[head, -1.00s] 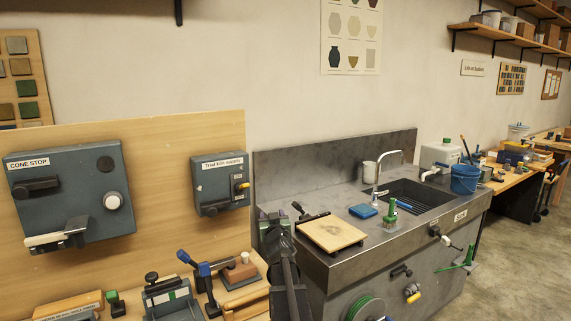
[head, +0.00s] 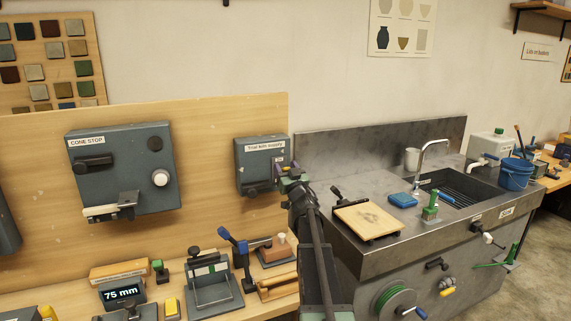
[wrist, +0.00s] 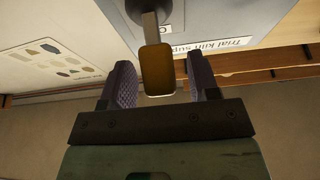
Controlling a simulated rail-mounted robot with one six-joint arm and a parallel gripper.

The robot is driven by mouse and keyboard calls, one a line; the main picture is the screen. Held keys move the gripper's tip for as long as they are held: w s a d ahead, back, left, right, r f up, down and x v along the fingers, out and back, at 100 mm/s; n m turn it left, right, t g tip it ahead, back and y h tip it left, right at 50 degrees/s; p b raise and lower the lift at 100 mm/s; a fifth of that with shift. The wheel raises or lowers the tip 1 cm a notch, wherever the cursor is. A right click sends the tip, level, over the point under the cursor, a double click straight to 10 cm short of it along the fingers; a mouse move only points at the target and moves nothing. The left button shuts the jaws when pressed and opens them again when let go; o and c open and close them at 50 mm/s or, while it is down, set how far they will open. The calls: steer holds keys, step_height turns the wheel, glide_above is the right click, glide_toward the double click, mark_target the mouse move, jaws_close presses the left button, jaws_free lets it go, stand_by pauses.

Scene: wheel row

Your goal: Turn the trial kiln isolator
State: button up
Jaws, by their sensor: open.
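The trial kiln isolator is a grey-blue wall box (head: 255,172) labelled "Trial kiln supply" on the wooden backboard. In the head view my gripper (head: 288,171) is at the box's right side and hides its handle. In the wrist view the box face (wrist: 213,18) and its label appear upside down at the top. The isolator handle (wrist: 158,70), with a yellow-brown tip, extends between my gripper's two purple fingers (wrist: 163,82). My gripper is open, with a visible gap on either side of the handle.
A second grey box (head: 125,170) labelled "CONE STOP" hangs to the left. Below, the bench holds a blue-handled clamp (head: 236,258) and a display (head: 123,294) reading "75 mm". A metal sink unit (head: 375,250) with a wooden board (head: 368,220) stands right of my arm.

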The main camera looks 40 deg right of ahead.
steer(key=shift+w, duration=0.15)
steer(key=c, duration=0.9)
